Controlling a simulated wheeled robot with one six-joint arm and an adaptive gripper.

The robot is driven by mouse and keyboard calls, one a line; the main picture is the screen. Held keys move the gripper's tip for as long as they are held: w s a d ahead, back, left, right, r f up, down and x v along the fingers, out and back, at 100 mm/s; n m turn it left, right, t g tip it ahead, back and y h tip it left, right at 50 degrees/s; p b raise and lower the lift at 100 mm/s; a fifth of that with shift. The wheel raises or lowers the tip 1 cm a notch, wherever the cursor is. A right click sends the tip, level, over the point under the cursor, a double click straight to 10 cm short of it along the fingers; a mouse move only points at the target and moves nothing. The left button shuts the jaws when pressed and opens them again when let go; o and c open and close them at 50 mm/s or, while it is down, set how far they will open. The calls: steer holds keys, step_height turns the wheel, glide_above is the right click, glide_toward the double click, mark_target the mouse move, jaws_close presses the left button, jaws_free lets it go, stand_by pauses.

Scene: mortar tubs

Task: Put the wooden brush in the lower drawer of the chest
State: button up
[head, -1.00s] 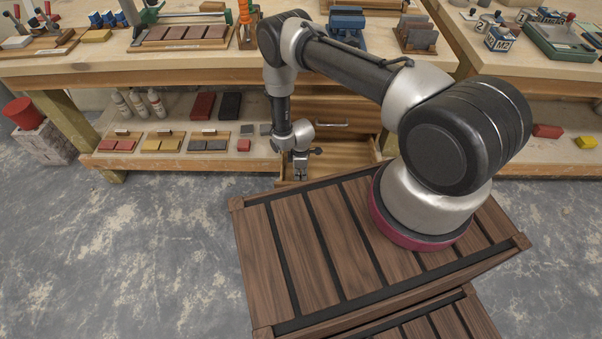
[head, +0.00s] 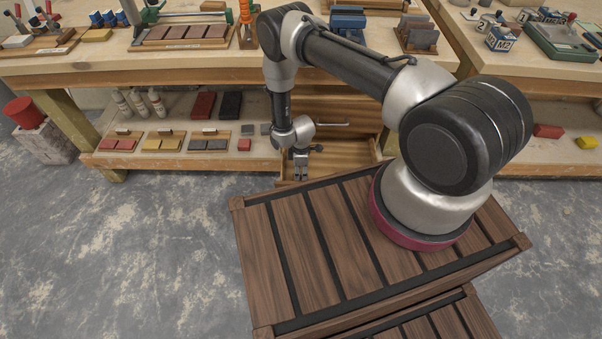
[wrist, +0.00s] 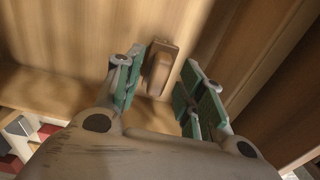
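The open lower drawer (head: 347,156) of the wooden chest (head: 345,108) sticks out below the bench in the head view. My gripper (head: 300,178) points down over the left part of this drawer. In the wrist view my gripper (wrist: 163,98) has its green-padded fingers spread apart. The wooden brush (wrist: 160,68) shows between and beyond the fingertips, lying on light wood that appears to be the drawer floor. A gap shows between the brush and the right finger; whether the left finger touches it I cannot tell. The brush is hidden in the head view.
A workbench (head: 190,70) carries tools above the chest. A low shelf (head: 190,160) with bottles and coloured blocks lies left of the drawer. A dark slatted crate (head: 330,260) stands close in front of the drawer.

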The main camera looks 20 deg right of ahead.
mark_target(301, 172)
step_height(301, 172, up, 11)
steer(key=shift+f, duration=0.2)
stand_by(0.4)
